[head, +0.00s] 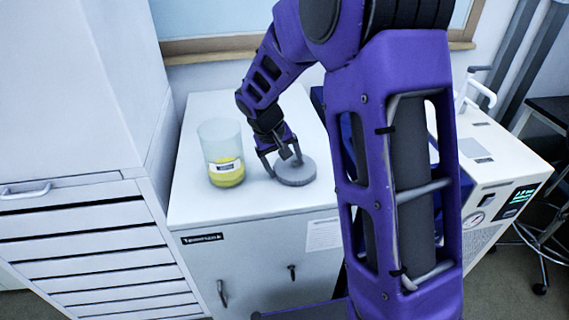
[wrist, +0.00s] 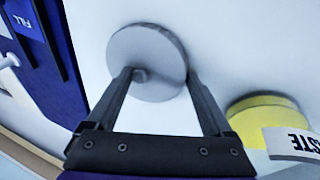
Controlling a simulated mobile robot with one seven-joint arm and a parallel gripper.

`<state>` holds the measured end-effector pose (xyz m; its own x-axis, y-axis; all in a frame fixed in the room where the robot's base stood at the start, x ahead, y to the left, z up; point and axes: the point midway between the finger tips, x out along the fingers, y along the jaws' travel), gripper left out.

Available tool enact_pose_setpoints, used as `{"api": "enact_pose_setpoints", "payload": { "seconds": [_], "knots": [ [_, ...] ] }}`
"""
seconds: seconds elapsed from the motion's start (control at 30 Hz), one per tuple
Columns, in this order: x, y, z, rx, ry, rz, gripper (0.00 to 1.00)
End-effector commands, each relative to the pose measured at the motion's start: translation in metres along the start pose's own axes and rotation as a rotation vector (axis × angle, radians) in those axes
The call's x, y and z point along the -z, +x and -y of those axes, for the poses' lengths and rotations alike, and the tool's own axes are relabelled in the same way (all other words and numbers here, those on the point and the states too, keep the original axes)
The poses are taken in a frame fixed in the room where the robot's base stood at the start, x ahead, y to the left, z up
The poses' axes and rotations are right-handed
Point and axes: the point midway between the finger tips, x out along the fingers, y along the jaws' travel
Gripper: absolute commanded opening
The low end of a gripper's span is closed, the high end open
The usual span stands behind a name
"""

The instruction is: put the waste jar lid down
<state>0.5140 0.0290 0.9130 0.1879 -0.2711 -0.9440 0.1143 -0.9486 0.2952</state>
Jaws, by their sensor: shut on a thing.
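The waste jar lid (head: 296,173) is a round grey disc with a small knob, low over the white cabinet top to the right of the jar. I cannot tell whether it touches the surface. My gripper (head: 284,166) is shut on the lid from above; in the wrist view the lid (wrist: 147,62) shows between my gripper's two fingers (wrist: 160,80). The waste jar (head: 221,150) is a clear open cylinder with yellow liquid and a white label, upright on the cabinet. Part of the jar (wrist: 262,112) shows at the right of the wrist view.
The white cabinet top (head: 240,205) has free room in front of the jar and lid. A tall drawer unit (head: 90,235) stands at the left. A white instrument with a dial and display (head: 495,190) stands at the right, partly behind my arm.

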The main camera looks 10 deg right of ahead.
Motion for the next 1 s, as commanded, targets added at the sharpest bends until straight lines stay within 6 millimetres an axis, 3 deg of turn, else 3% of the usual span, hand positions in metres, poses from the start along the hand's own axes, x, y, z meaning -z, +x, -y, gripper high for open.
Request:
{"api": "enact_pose_setpoints", "payload": {
  "seconds": [0.03, 0.07, 0.13, 0.5, 0.67, 0.77, 1.0],
  "knots": [
    [-0.001, 0.002, 0.001, 0.001, -0.001, 0.003, 0.33],
    [-0.001, 0.002, 0.001, 0.001, -0.001, 0.004, 0.87],
    [-0.001, 0.002, 0.001, 0.001, -0.001, 0.004, 1.0],
    [-0.002, 0.003, 0.002, 0.003, -0.003, 0.007, 1.0],
    [-0.001, -0.006, -0.001, 0.003, -0.003, 0.008, 1.0],
    [0.001, -0.02, -0.002, 0.002, -0.003, 0.003, 1.0],
    [0.002, -0.078, -0.002, 0.002, -0.002, 0.0, 1.0]
  ]
}}
